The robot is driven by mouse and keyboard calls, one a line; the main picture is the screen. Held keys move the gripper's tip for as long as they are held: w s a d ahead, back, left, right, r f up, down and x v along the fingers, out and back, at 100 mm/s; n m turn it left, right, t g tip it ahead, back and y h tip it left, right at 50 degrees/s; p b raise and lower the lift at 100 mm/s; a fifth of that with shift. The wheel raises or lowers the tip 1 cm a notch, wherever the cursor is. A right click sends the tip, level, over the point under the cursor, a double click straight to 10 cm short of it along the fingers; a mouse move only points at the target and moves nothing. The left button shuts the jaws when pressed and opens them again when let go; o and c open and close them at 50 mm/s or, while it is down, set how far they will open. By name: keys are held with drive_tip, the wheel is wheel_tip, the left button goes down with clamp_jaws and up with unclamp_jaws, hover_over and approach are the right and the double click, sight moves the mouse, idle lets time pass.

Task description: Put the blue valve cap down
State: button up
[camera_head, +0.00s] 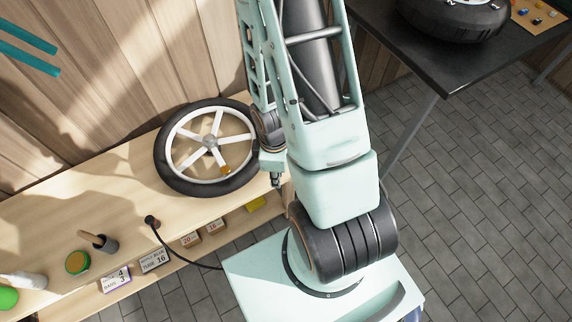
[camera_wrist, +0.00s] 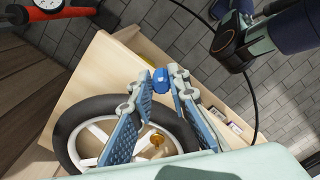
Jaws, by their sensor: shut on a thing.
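My gripper (camera_wrist: 159,82) is shut on the blue valve cap (camera_wrist: 160,75), which sits between the two fingertips in the wrist view. The cap is held above the pale wooden bench (camera_wrist: 92,75), near its edge; how high, I cannot tell. In the head view my gripper (camera_head: 275,179) is small and partly hidden by my arm, beside the right side of the wheel, and I cannot make out the cap there.
A spoked wheel with a black tyre (camera_head: 166,165) lies on the bench. A red pump (camera_wrist: 70,12) shows in the wrist view. A black table (camera_head: 400,50) stands apart.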

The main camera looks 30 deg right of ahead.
drive_tip(key=w+d+f+b, duration=0.3)
drive_tip(key=w+f+b, duration=0.1)
drive_tip(key=w+d+f+b, duration=0.4)
drive_tip(key=shift+w+d, duration=0.1)
drive_tip(key=shift+w, duration=0.1)
drive_tip(key=shift+w+d+f, duration=0.2)
drive_tip(key=shift+w+f, duration=0.05)
drive_tip(key=shift+w+d+f+b, duration=0.15)
drive_tip(key=shift+f+b, duration=0.15)
drive_tip(key=shift+f, duration=0.65)
drive_tip(key=shift+w+d+f+b, duration=0.1)
drive_tip(key=shift+f+b, duration=0.2)
drive_tip(key=shift+f, duration=0.65)
